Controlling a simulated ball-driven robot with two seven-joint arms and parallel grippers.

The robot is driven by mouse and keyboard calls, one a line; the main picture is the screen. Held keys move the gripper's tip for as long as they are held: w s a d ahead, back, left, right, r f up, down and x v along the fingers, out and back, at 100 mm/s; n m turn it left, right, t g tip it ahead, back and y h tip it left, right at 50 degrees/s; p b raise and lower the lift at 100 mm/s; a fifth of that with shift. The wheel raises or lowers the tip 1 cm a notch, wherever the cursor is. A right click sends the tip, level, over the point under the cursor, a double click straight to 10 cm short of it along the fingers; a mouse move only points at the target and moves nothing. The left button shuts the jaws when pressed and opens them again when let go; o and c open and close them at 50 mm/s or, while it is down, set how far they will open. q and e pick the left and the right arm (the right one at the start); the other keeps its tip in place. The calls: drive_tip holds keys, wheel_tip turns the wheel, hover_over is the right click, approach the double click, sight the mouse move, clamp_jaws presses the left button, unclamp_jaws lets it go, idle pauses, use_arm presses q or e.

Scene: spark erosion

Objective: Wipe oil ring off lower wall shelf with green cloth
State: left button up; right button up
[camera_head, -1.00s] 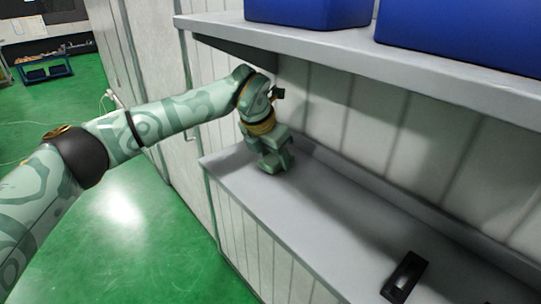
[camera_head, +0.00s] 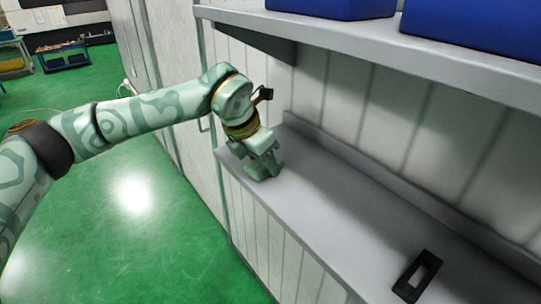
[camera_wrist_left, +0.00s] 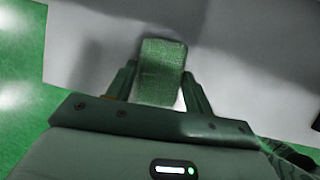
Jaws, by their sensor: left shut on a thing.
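The lower wall shelf (camera_head: 330,205) is a long grey board running from the middle to the lower right in the head view. My left gripper (camera_head: 263,167) is down at the shelf's left end, close to its front edge. In the left wrist view my left gripper (camera_wrist_left: 160,84) is shut on the green cloth (camera_wrist_left: 161,62), a folded block between the two fingers over the pale shelf (camera_wrist_left: 235,60). In the head view I cannot tell the cloth from the fingers. I see no oil ring. My right gripper is out of view.
A black block with a hollow (camera_head: 417,276) lies on the shelf at the lower right. An upper shelf (camera_head: 360,48) with blue bins (camera_head: 470,32) overhangs. The middle of the lower shelf is clear. Green floor (camera_head: 130,230) lies left of it.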

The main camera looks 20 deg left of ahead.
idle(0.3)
use_arm(q)
drive_tip(key=shift+r+p, duration=1.9)
drive_tip(key=shift+r, duration=1.1)
